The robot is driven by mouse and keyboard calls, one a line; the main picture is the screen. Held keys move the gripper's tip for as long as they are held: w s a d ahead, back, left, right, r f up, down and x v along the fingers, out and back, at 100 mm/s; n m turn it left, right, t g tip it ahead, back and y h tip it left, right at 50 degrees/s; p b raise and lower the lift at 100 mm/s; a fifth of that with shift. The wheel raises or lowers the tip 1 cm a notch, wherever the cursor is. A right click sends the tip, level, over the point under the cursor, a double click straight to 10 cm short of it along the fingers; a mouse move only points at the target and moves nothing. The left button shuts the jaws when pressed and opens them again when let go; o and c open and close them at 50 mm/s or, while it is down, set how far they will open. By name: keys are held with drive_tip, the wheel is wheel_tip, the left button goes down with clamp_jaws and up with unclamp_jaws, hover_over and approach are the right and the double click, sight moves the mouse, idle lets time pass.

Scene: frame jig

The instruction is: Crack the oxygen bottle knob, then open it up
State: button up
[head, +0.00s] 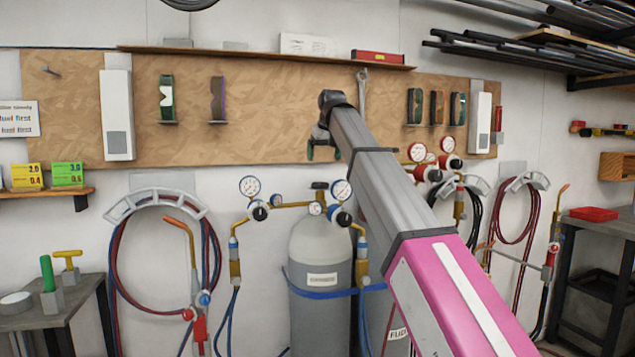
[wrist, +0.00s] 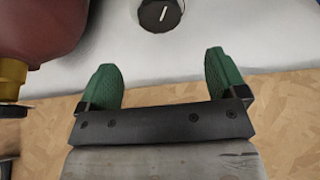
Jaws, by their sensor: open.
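The grey oxygen bottle (head: 320,265) stands upright against the wall in the head view, left of my arm. Its dark-topped valve knob (head: 320,186) sits on top, between two white-faced gauges. My gripper (head: 322,148) is up in front of the brown board, above the bottle and apart from the knob. In the wrist view my gripper (wrist: 160,65) is open, with nothing between its green fingers. A round black knob with a white mark (wrist: 160,14) shows beyond the fingers; I cannot tell which knob it is.
A dark red rounded body (wrist: 40,28) and a brass fitting (wrist: 12,78) are left of the fingers in the wrist view. Regulator knobs (head: 260,213) flank the bottle valve. A blue strap (head: 318,295) crosses the bottle.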

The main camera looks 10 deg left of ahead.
sight(320, 183)
drive_tip(key=x, duration=1)
drive_tip(key=shift+f, duration=0.1)
drive_tip(key=c, duration=0.9)
